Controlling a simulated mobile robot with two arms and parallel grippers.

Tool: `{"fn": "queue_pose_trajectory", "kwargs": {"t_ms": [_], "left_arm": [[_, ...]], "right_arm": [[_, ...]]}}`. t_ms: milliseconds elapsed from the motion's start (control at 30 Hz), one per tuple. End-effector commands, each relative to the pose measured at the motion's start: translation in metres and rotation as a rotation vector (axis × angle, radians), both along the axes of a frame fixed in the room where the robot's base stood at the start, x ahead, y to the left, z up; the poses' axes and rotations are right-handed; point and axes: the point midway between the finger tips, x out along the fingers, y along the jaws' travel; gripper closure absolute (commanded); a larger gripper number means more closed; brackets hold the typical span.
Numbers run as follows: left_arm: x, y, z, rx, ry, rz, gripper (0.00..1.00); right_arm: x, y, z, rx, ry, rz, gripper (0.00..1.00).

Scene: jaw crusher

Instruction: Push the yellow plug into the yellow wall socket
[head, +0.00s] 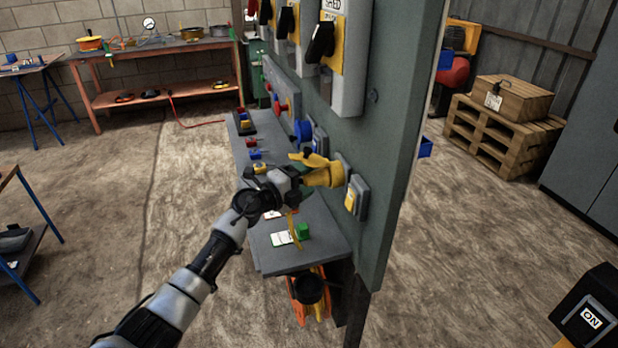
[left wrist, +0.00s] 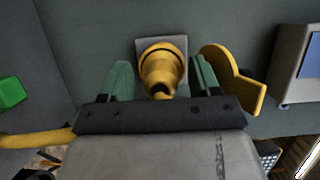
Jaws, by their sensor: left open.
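The yellow plug and yellow wall socket (head: 325,173) show as one yellow body sticking out from the grey-green panel. I cannot tell in the head view where one ends and the other begins. In the left wrist view the yellow body (left wrist: 160,72) stands straight ahead on a grey backing plate (left wrist: 179,46). A yellow flap (left wrist: 232,82) stands open to its right. My left gripper (head: 292,182) is open, its two green fingers (left wrist: 162,78) on either side of the yellow body with gaps visible. How deep the plug sits is hidden.
A grey box with a yellow switch (head: 350,199) is right of the socket. A blue socket (head: 304,131) is farther along the panel (head: 395,130). Below is a grey bench (head: 270,258) with a green block (head: 302,230). A yellow cable (left wrist: 35,139) runs at left.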

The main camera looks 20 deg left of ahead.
Motion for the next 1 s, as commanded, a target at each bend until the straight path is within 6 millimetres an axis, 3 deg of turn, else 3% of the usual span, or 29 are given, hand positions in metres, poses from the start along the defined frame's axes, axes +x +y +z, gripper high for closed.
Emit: {"fn": "queue_pose_trajectory", "kwargs": {"t_ms": [1000], "left_arm": [[-0.035,0.051,0.000,0.000,0.001,0.000,0.38]], "right_arm": [[0.000,0.000,0.010,0.000,0.000,0.000,0.57]]}}
